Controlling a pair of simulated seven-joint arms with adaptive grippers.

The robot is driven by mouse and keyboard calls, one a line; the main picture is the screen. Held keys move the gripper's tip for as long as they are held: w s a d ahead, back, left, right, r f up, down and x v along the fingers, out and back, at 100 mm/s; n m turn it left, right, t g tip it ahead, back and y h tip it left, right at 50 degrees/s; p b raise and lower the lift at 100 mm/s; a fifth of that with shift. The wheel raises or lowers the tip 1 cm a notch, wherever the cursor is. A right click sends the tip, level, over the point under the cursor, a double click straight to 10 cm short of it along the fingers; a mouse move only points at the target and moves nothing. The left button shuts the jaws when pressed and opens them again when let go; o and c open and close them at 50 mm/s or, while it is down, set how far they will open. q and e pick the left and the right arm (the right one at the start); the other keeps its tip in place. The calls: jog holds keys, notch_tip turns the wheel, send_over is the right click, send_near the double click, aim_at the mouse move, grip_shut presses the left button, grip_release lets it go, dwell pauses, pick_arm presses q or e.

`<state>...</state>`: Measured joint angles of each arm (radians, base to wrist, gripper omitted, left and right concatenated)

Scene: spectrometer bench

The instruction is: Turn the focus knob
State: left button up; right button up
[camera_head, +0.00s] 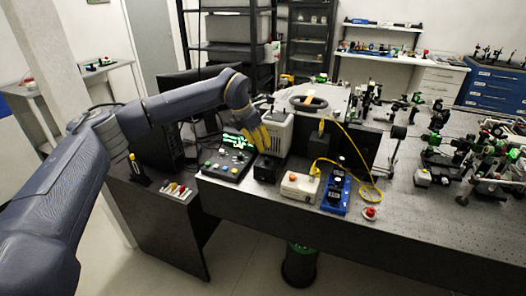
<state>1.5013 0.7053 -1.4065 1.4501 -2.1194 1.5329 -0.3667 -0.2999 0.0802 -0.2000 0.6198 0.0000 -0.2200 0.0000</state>
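My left arm reaches in from the left across the bench, and its gripper (263,142) with yellow fingers points down. The gripper is at the left side of a beige box-shaped instrument (280,135), above and right of a dark control panel (225,164) with a lit green display and small knobs or buttons. The fingers are small here, so I cannot tell whether they are open, or touching anything. A small black block (266,170) sits just below the gripper. I cannot single out the focus knob for certain. My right gripper is not in view.
A white box with an orange button (299,187), a blue-based device (336,190) and a red button (370,213) stand along the front edge. A yellow cable (366,187) loops behind them. Optics crowd the right of the perforated table (400,220); its front right is mostly clear.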

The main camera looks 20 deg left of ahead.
pick_arm(q)
jog(key=shift+v, duration=1.55)
